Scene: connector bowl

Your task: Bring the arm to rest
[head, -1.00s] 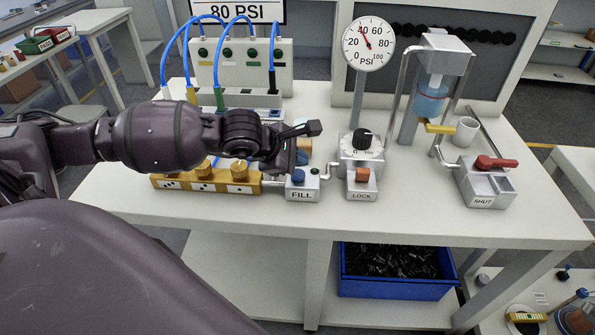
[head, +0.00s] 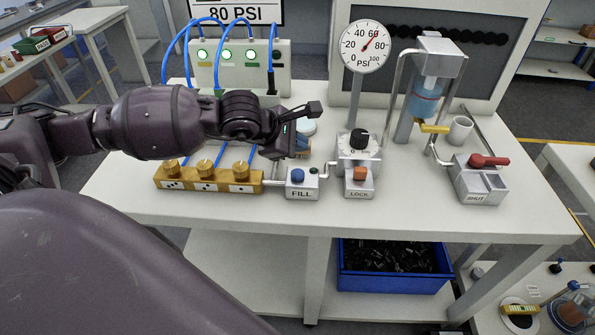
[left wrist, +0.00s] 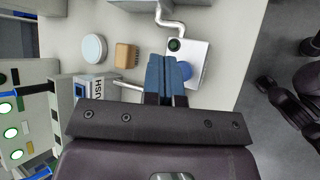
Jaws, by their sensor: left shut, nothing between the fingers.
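My left gripper (head: 302,144) is above the bench, just behind and above the FILL box (head: 302,190) with its blue button. In the left wrist view the two blue fingers (left wrist: 168,72) are pressed together with nothing between them. They overlap the FILL box (left wrist: 196,52) in that view and partly cover its blue button. I cannot tell their exact height above it. My left arm stretches in from the left over the brass block (head: 207,179) with several knobs. My right gripper is not in view.
A gauge (head: 364,46) reads roughly 65 PSI. The green lamps on the pale panel (head: 240,72) are lit. The LOCK box (head: 359,180), bottle stand (head: 425,95), white cup (head: 460,130) and red-handled SHUT box (head: 480,180) stand rightward. A blue bin (head: 395,285) sits below.

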